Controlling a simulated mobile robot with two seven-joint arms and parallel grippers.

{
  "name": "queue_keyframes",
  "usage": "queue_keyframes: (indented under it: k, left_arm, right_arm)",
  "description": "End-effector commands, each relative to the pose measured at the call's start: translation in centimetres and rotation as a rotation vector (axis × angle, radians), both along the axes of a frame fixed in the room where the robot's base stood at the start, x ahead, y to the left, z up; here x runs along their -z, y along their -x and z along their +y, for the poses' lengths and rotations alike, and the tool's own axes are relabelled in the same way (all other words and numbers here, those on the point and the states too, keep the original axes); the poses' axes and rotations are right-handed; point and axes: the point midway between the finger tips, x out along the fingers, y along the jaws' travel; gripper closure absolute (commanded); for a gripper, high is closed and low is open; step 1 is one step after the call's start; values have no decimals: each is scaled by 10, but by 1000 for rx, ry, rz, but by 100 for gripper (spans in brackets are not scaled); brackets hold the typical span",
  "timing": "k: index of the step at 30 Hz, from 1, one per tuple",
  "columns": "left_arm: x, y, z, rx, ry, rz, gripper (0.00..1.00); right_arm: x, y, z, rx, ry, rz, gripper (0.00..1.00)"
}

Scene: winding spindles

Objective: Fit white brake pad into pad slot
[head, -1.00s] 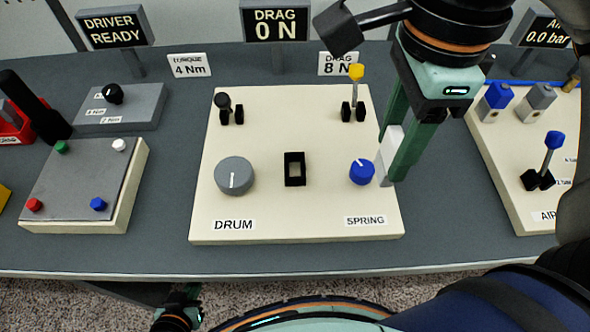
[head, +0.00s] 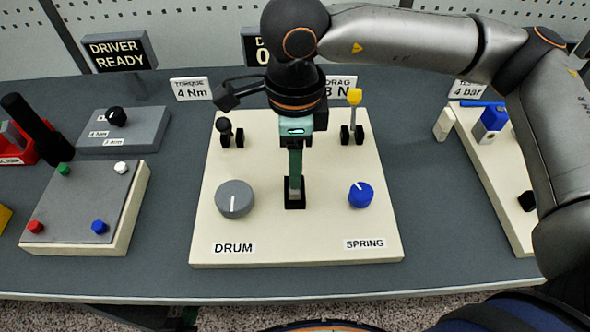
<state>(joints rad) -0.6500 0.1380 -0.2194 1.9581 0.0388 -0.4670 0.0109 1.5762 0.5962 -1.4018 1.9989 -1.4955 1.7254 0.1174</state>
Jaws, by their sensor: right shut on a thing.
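The cream board carries a black rectangular pad slot (head: 294,206) between the grey drum knob (head: 235,199) and the blue spring knob (head: 360,195). My right gripper (head: 295,188) points down over the slot, its green fingers shut on the white brake pad (head: 294,195). Only a small pale part of the pad shows at the fingertips, within the slot's outline. I cannot tell how deep the pad sits or whether it is above the opening. My left gripper is not in view.
A black-knobbed lever (head: 225,126) and a yellow-topped lever (head: 354,98) stand at the board's back, either side of my gripper. A pale block (head: 445,122) stands near the right board's corner. A button box (head: 85,205) lies left.

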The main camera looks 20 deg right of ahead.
Motion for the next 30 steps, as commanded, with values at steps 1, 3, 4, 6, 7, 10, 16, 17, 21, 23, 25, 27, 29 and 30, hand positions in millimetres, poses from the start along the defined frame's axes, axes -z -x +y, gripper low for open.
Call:
queue_keyframes:
  k: [1,3,4,6,7,10,16,17,21,23,25,27,29,30]
  left_arm:
    - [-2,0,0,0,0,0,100]
    - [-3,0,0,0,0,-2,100]
    - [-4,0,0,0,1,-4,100]
    - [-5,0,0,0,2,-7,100]
    - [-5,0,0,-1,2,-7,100]
    - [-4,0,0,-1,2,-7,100]
    - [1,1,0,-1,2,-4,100]
    - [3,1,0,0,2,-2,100]
    - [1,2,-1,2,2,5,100]
    - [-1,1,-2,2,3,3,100]
    - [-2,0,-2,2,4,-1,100]
    - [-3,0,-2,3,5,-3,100]
    - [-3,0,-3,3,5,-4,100]
    - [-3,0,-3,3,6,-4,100]
  right_arm:
    - [8,0,0,0,2,4,100]
    - [19,1,0,1,2,5,100]
    - [23,1,0,2,2,4,100]
    - [30,1,0,2,0,2,100]
    - [31,0,0,2,1,1,100]
    - [31,0,0,2,0,0,100]
    - [35,0,0,2,0,1,100]
    - [36,0,0,2,0,1,100]
    - [34,0,0,2,0,1,41]
    - [34,0,0,2,0,1,34]
    - [34,0,0,2,0,1,26]
    - [34,0,0,2,0,1,23]
    - [34,0,0,2,0,1,23]
    - [34,0,0,2,0,1,23]
